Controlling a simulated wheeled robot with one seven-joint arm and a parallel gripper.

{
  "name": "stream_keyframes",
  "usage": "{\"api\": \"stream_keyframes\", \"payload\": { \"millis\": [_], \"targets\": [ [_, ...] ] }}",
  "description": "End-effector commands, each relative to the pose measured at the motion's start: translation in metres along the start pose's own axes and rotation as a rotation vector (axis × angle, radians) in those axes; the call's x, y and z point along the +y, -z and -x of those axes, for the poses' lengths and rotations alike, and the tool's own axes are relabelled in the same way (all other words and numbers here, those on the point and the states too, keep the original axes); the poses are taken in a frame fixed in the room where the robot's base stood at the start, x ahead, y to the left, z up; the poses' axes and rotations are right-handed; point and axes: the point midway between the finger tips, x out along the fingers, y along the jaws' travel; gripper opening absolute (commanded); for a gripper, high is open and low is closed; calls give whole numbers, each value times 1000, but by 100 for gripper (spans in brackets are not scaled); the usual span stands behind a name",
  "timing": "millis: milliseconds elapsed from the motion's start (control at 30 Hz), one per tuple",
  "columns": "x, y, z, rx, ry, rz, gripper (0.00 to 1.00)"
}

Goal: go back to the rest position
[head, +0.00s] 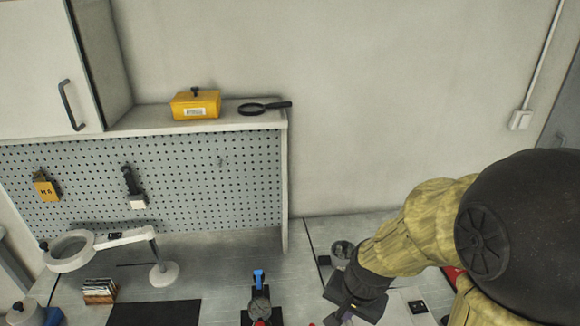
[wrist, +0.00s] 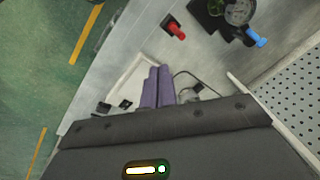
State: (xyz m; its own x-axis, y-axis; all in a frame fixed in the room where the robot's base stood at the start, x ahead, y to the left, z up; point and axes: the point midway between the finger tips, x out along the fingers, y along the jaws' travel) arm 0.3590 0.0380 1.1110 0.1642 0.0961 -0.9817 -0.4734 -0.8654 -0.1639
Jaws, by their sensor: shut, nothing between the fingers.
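My arm comes in from the right of the head view, bent over the bench. My gripper (head: 338,318) is low in that view, partly cut off by the bottom edge. In the wrist view the two purple-grey fingers of my gripper (wrist: 158,70) lie side by side, shut, with nothing held. They point over the bench top, and no object touches them there.
A device with a blue handle (head: 259,277) stands on the bench left of my gripper; a red handle (wrist: 176,31) shows in the wrist view. A black mat (head: 155,313), wooden plates (head: 99,291) and a magnifier lamp (head: 163,272) are further left. The pegboard (head: 215,190) stands behind.

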Motion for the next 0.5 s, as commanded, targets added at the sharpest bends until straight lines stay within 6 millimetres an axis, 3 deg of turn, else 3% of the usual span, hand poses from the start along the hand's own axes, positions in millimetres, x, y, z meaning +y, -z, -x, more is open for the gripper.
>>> {"api": "stream_keyframes", "payload": {
  "millis": [100,200,500],
  "targets": [
    [20,6,13,54,-35,271,0],
    [31,9,20,80,-62,435,0],
    [36,10,22,90,-78,524,0]
  ]
}}
